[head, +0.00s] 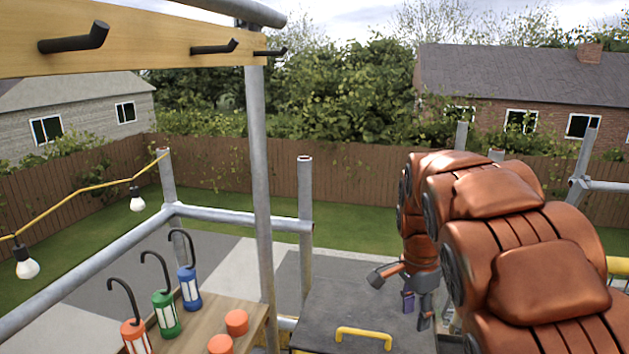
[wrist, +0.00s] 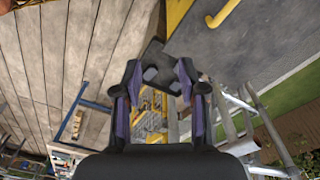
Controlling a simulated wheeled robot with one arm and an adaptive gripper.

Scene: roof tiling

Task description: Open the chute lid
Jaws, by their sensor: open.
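The chute lid (head: 350,298) is a flat dark grey panel at the bottom centre of the head view, lying closed. Its yellow bar handle (head: 363,333) is near the front edge. In the wrist view, part of a yellow handle (wrist: 222,14) shows at the top, against the grey panel (wrist: 255,35). My gripper (head: 416,308) points down near the lid's right edge, to the right of the handle and apart from it. In the wrist view its purple-lined fingers (wrist: 160,78) are open, with no handle between them.
A wooden shelf (head: 243,307) at the left holds red, green and blue hooked lanterns (head: 165,312) and orange round pieces (head: 237,322). A vertical scaffold pole (head: 260,170) stands left of the lid. A wooden beam with black hooks (head: 120,37) hangs above left.

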